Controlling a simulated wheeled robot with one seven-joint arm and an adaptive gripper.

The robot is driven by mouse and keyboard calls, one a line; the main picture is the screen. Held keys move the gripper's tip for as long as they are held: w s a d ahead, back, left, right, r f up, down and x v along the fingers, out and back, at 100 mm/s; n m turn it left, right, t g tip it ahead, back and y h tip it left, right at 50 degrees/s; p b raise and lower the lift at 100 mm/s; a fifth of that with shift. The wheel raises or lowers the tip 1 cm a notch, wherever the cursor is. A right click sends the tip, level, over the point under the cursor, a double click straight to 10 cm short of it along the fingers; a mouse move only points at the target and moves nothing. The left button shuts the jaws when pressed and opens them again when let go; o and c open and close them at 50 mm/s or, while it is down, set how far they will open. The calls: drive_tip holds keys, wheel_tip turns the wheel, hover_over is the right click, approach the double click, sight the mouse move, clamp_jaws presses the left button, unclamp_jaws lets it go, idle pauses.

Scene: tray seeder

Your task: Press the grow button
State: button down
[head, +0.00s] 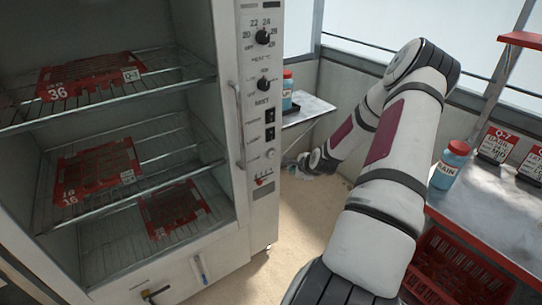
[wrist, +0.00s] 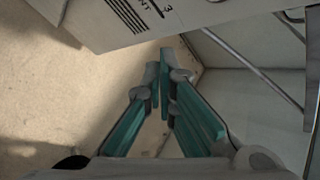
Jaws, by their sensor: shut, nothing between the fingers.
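The cabinet's control panel (head: 262,100) runs down the right side of the open growing cabinet in the head view. The labels are too small to read, so I cannot tell which control is the grow button. My gripper (head: 305,163) is low, just right of the panel, and looks apart from it. In the wrist view my gripper (wrist: 160,65) has its teal fingers together at the tips, with nothing between them.
The cabinet's wire shelves hold red seed trays (head: 90,75). A bottle (head: 287,92) stands on a small side table (head: 310,108) behind my gripper. A right-hand bench (head: 480,215) holds another bottle (head: 450,165), with a red crate (head: 450,265) below. The floor (head: 300,225) beside the cabinet is clear.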

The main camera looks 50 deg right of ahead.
sight(271, 154)
drive_tip(key=w+d+b, duration=0.2)
drive_tip(key=w+b, duration=0.3)
drive_tip(key=w, duration=0.3)
drive_tip(key=shift+w, duration=0.2)
drive_tip(key=shift+w+d, duration=0.1)
drive_tip(key=shift+w, duration=0.05)
idle(1.3)
drive_tip(key=shift+w, duration=0.25)
drive_tip(key=shift+w+d, duration=0.15)
drive_tip(key=shift+w, duration=0.35)
idle(1.0)
drive_tip(key=shift+s, duration=0.15)
drive_tip(key=shift+s+a+p, duration=0.2)
drive_tip(key=shift+s+p, duration=0.3)
drive_tip(key=shift+s, duration=0.25)
drive_tip(key=shift+s, duration=0.15)
